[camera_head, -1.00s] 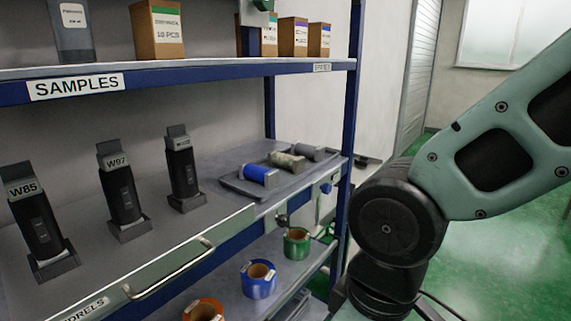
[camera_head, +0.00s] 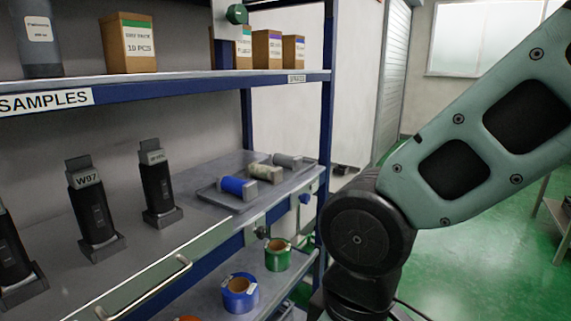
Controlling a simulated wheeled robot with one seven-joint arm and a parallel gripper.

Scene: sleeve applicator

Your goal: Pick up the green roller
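A tray (camera_head: 212,197) on the middle shelf holds three rollers lying on their sides in a row. The nearest is a blue roller (camera_head: 232,186), the middle one is a pale, mottled greenish roller (camera_head: 259,172), and the far one is a grey roller (camera_head: 283,161). The middle one is the greenest of the three. A brighter green tape-like roll (camera_head: 278,260) stands on the lower shelf. My arm fills the right side of the view, apart from the tray. My gripper is out of view.
Black upright devices (camera_head: 97,215) stand left of the tray. A blue roll (camera_head: 240,298) sits on the lower shelf. The blue rack post (camera_head: 325,130) stands between the tray and my arm. Boxes (camera_head: 133,45) are on the upper shelf. Green floor is open at right.

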